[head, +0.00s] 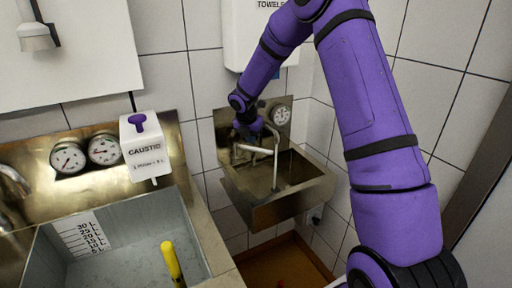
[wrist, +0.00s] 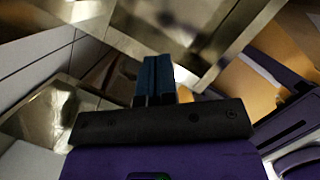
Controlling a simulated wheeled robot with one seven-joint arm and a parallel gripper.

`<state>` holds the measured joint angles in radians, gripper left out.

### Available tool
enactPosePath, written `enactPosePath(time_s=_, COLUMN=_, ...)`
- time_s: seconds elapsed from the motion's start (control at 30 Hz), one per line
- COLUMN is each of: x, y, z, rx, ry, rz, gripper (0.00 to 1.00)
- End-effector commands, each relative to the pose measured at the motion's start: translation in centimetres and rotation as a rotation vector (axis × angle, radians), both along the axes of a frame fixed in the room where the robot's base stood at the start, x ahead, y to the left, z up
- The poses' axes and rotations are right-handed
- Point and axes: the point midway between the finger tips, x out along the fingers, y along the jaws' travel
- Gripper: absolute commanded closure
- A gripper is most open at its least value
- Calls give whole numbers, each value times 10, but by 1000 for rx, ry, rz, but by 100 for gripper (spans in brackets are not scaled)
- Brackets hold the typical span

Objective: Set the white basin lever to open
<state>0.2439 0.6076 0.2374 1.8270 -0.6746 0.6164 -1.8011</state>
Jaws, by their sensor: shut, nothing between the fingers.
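A small metal basin (head: 262,212) is mounted on the back wall, right of centre in the head view. A pale, bent bar (head: 276,165) stands over it; I cannot tell whether this is the lever or a spout. My gripper (head: 247,133) is at the basin's back panel, close to the bar's upper left end, partly hidden by my own wrist. I cannot tell whether they touch. In the wrist view my dark blue fingers (wrist: 155,80) are shut together and empty. A bright white piece (wrist: 185,75) shows just beyond them. The lever's setting cannot be made out.
A round gauge (head: 281,115) sits on the basin's back panel. At left is a large vat (head: 200,228) with a volume scale, two gauges and a yellow handle (head: 171,262). A white caustic dispenser (head: 151,148) stands behind it. A towel box (head: 258,40) hangs above.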

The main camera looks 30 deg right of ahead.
Motion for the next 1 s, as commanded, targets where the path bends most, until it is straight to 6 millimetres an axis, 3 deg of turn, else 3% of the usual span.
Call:
enactPosePath(time_s=0.23, x=-9, y=15, z=-16, rx=-50, ry=-29, rz=11, gripper=100)
enactPosePath(time_s=0.73, x=-11, y=15, z=-11, rx=-103, ry=-108, rz=6, gripper=100)
enactPosePath(time_s=1.0, x=-1, y=2, z=-45, rx=-103, ry=-105, rz=6, gripper=100)
